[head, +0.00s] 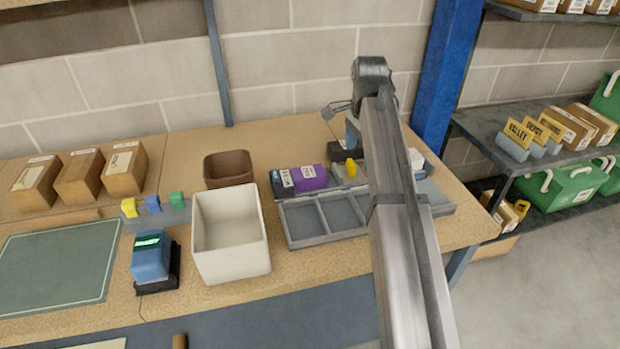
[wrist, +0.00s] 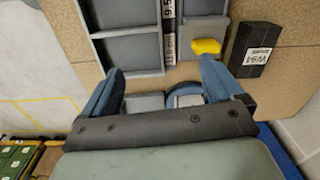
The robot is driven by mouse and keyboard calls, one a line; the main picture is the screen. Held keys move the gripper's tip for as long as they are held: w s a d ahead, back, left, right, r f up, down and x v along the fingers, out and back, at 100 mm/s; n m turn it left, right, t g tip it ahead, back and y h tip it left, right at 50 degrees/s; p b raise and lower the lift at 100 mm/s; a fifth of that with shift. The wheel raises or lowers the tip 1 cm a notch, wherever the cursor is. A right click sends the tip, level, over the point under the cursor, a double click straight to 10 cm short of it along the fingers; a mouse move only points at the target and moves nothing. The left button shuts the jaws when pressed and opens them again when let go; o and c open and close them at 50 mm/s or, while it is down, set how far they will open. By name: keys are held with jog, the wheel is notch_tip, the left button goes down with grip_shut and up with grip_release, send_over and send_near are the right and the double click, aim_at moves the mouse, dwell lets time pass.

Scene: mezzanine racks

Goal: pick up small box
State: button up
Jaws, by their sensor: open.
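My gripper (wrist: 162,72) is open in the wrist view, its two blue fingers spread above the bench's right end. Between the fingers, close to the gripper's base, lie a small grey box (wrist: 143,102) and a small item with a pale top (wrist: 188,100), both partly hidden. A black box with a white label (wrist: 250,55) lies outside the right finger. I cannot tell which of these is the small box. Nothing is held. In the head view my arm covers most of the gripper and this spot; a white-topped item (head: 416,159) shows just right of the arm.
A grey divided tray (head: 318,222) lies by a purple box (head: 311,177) and a yellow object (head: 351,168). A cream bin (head: 231,235), brown bin (head: 228,168) and blue device (head: 150,256) stand left. Cardboard boxes (head: 80,177) sit further left. A blue post (head: 448,70) rises behind.

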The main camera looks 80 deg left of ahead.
notch_tip(320, 180, up, 3)
jog(key=m, duration=0.1)
send_over(313, 171)
notch_tip(313, 171, down, 13)
jog(key=shift+f, duration=0.15)
jog(key=shift+c, duration=0.2)
jog(key=c, duration=1.2)
jog(key=shift+c, duration=0.2)
